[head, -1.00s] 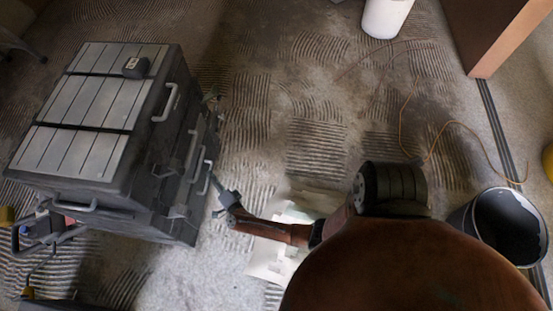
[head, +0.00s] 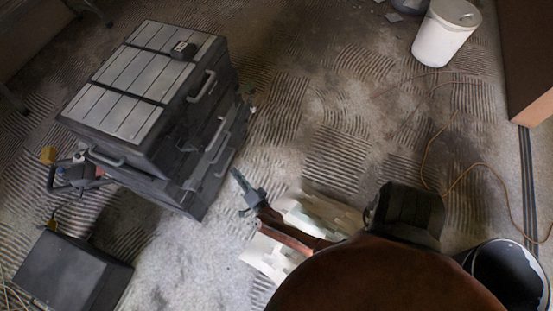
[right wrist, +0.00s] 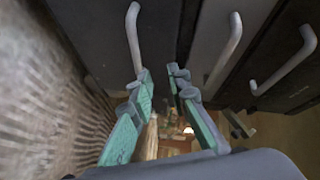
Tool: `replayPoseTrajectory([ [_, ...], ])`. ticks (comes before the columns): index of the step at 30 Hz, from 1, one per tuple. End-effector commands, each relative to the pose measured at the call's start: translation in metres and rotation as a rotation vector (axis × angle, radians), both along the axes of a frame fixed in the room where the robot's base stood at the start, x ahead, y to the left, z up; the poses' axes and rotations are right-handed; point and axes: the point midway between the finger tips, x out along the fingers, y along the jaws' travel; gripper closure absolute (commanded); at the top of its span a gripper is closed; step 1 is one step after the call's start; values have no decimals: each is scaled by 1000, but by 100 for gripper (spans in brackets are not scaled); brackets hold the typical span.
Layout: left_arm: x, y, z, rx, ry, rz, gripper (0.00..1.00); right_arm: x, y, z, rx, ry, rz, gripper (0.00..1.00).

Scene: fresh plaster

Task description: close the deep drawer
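The grey and black tool chest (head: 150,95) stands at the left in the head view, with handles on its right-hand front. Its lower drawer fronts (head: 205,190) sit stepped out beyond the top section; I cannot tell which is the deep drawer or how far it is out. My right gripper (head: 241,184) is just right of these fronts, apparently with a small gap. In the right wrist view, its green-lined fingers (right wrist: 161,76) are apart with nothing held between them. A pale bar handle (right wrist: 134,38) shows just beyond the left finger. My left gripper is out of view.
Two more handles (right wrist: 226,48) (right wrist: 287,66) show in the wrist view. A black case (head: 72,272) lies at the lower left. A white bucket (head: 444,35) and a dark bucket (head: 508,275) stand at the right, with an orange cable (head: 428,150) between. Pale sheets (head: 285,235) lie below my gripper.

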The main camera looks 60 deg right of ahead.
Motion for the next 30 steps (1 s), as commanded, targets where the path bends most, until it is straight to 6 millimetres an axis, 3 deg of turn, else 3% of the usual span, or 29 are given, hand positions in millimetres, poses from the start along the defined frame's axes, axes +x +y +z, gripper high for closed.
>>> replayPoseTrajectory([
  [1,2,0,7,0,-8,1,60,-1,1,13,-46,20,51,84],
  [6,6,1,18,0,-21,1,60,-10,18,30,-180,118,235,84],
  [18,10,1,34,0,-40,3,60,-65,69,34,-356,348,583,84],
  [30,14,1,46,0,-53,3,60,-133,103,33,-457,546,822,84],
])
